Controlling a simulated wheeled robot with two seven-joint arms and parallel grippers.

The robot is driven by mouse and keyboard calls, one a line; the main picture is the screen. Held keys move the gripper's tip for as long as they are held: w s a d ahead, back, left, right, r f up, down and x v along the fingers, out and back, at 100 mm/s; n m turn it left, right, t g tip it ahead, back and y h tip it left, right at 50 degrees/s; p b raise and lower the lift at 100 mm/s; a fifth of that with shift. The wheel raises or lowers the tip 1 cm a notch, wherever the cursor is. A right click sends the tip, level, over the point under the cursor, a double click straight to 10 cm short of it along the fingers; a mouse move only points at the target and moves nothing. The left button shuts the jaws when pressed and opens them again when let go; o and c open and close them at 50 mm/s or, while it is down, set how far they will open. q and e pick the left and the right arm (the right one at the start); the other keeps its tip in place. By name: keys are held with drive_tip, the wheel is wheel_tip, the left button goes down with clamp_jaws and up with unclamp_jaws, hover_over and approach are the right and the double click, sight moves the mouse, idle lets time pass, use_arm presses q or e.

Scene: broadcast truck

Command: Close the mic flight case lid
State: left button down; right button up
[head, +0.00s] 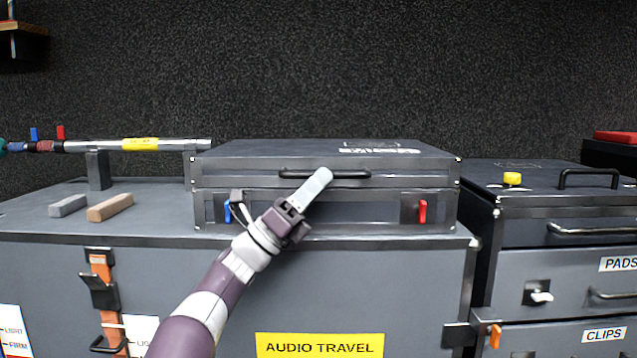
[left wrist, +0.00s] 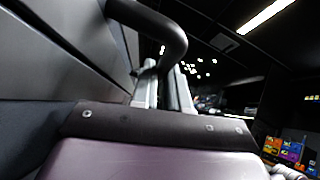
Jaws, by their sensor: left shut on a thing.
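The mic flight case (head: 330,212) is a dark grey box on top of a larger trunk. Its lid (head: 240,168) lies level over the base, with no clear gap along the front seam. A black bar handle (head: 350,174) is on the lid's front face. My left gripper (head: 318,181) is shut on this handle, near its left part. In the left wrist view the handle (left wrist: 160,28) curves down to the grey fingers (left wrist: 165,88). A blue latch (head: 228,211) and a red latch (head: 422,211) sit on the base's front. My right gripper is out of view.
The large trunk (head: 420,285) carries a yellow AUDIO TRAVEL label. Two small blocks (head: 110,207) and a rod on stands (head: 140,145) are left of the case. A drawer unit (head: 570,235) stands at right, with a yellow knob on top.

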use_arm(q)
drive_tip(key=shift+w+a+f, duration=0.1)
drive_tip(key=shift+w, duration=0.05)
drive_tip(key=c, duration=1.1)
unclamp_jaws()
drive_tip(key=shift+a+f, duration=0.1)
drive_tip(key=shift+a, duration=0.05)
